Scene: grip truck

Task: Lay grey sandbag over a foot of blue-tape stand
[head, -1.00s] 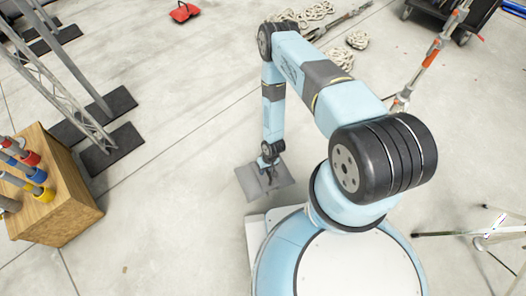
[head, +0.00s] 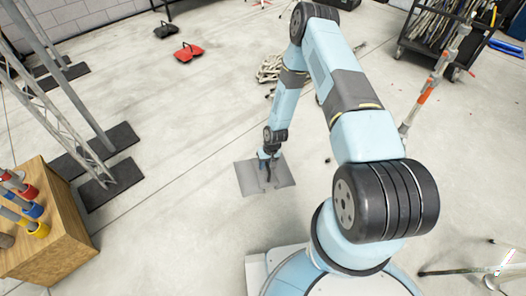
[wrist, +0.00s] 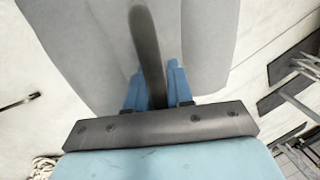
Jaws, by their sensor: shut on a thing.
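The grey sandbag (head: 279,176) hangs from my gripper (head: 265,158) in the head view, over open floor; its height above the floor is hard to judge. In the wrist view the blue fingers of my gripper (wrist: 157,88) are shut on the dark strap of the sandbag (wrist: 85,40), whose grey body spreads behind them. A light stand with thin spread legs (head: 460,271) is partly in view at the lower right; I cannot make out its tape colour. I cannot identify a blue-taped stand with certainty.
A wooden box (head: 57,240) with colour-banded pipes stands at left, beside truss towers on dark base plates (head: 112,185). A red bag (head: 188,54) and a black bag (head: 165,30) lie far off. An orange-marked pole (head: 425,95) and cart (head: 480,40) are at right. The middle floor is clear.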

